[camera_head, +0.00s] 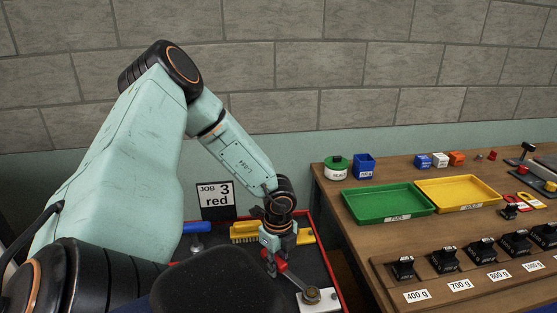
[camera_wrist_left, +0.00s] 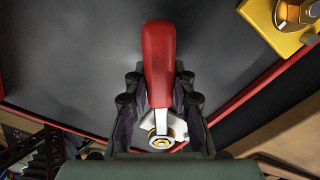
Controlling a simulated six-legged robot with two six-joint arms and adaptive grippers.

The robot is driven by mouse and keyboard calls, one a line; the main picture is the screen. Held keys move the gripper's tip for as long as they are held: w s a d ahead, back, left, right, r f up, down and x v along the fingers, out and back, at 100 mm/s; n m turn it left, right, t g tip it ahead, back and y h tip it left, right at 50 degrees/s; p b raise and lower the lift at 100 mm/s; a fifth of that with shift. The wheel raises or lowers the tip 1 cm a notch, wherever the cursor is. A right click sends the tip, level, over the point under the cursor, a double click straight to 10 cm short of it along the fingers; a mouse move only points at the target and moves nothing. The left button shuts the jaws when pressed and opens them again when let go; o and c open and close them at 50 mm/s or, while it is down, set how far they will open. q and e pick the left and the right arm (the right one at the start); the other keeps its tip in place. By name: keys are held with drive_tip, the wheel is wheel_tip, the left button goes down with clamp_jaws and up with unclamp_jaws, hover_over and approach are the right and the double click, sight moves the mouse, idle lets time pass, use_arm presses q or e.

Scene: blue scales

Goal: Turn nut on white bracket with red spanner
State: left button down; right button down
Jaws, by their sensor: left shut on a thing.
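The red spanner (camera_head: 290,276) is in my left gripper (camera_head: 274,262), which is shut on its red handle. In the left wrist view the handle (camera_wrist_left: 158,62) lies between the fingers of the left gripper (camera_wrist_left: 158,110). The spanner's metal head reaches the nut (camera_head: 311,295) on the white bracket (camera_head: 328,299). In the wrist view the nut (camera_wrist_left: 161,140) shows at the spanner's head, but I cannot tell whether the jaw is fully around it. My right gripper is not in view.
A yellow bracket (camera_wrist_left: 302,38) with another nut stands at the wrist view's upper right. A sign reading "JOB 3 red" (camera_head: 216,200) stands behind the work tray. The wooden table (camera_head: 350,240) to the right holds a green tray (camera_head: 430,212), a yellow tray (camera_head: 498,198) and several black weights.

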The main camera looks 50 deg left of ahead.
use_arm(q)
drive_tip(key=shift+s+d+n+p, duration=0.15)
drive_tip(key=shift+s+n+p, duration=0.7)
drive_tip(key=shift+n, duration=0.05)
drive_tip(key=shift+w, duration=0.1)
drive_tip(key=shift+w+a+m+b, duration=0.2)
drive_tip(key=shift+w+m+b, duration=0.6)
drive_tip(key=shift+m, duration=0.1)
drive_tip(key=shift+r+p, duration=3.05)
